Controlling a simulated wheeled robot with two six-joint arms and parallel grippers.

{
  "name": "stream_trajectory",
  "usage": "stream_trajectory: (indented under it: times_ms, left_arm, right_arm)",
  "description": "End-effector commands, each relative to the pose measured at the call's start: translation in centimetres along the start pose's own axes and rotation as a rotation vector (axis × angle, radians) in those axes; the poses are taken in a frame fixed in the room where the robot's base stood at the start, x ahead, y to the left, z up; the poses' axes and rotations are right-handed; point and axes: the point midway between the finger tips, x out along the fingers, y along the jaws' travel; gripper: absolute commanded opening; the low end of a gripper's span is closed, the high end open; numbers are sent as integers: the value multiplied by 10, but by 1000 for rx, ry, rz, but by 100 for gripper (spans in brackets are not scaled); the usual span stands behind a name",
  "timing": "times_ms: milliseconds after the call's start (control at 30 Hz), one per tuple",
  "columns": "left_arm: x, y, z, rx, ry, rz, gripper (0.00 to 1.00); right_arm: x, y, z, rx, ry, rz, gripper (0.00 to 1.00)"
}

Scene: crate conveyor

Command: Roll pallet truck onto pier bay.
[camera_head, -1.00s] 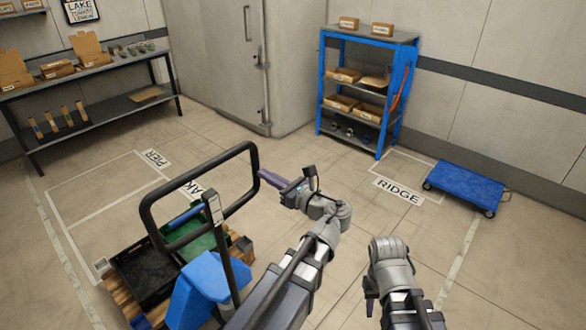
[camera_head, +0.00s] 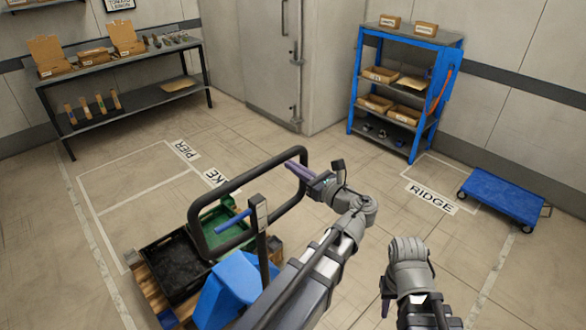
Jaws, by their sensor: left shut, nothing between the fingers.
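The pallet truck has a black loop handle (camera_head: 228,183), a blue body (camera_head: 238,280) and a post. It stands at the lower middle, by a wooden pallet (camera_head: 153,284) carrying a black crate (camera_head: 163,246) and a green crate (camera_head: 240,241). The pier bay (camera_head: 140,180), a white floor outline with a PIER label (camera_head: 187,150), lies beyond the truck to the left and looks empty. My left gripper (camera_head: 290,166) is shut and empty; its fingers overlap the handle's right side in the picture. Contact is unclear. My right gripper (camera_head: 384,305) points down at the lower right, its jaws unclear.
A LAKE label (camera_head: 215,178), partly covered by the handle, marks the nearer bay. A blue shelf (camera_head: 409,90) stands at the back, with a RIDGE label (camera_head: 432,198) and blue flat cart (camera_head: 503,194) to the right. A workbench (camera_head: 125,95) lines the left wall. The central floor is clear.

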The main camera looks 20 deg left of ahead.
Motion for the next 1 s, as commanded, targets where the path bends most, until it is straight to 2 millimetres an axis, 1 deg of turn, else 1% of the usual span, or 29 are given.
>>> stream_trajectory:
  times_ms: [467, 1000]
  left_arm:
    - [1, -1, 0, 0, 0, 0, 0]
    - [23, -2, 2, 1, -6, 1, 0]
  right_arm:
    - [0, 0, 0, 0, 0, 0, 34]
    - [0, 0, 0, 0, 0, 0, 34]
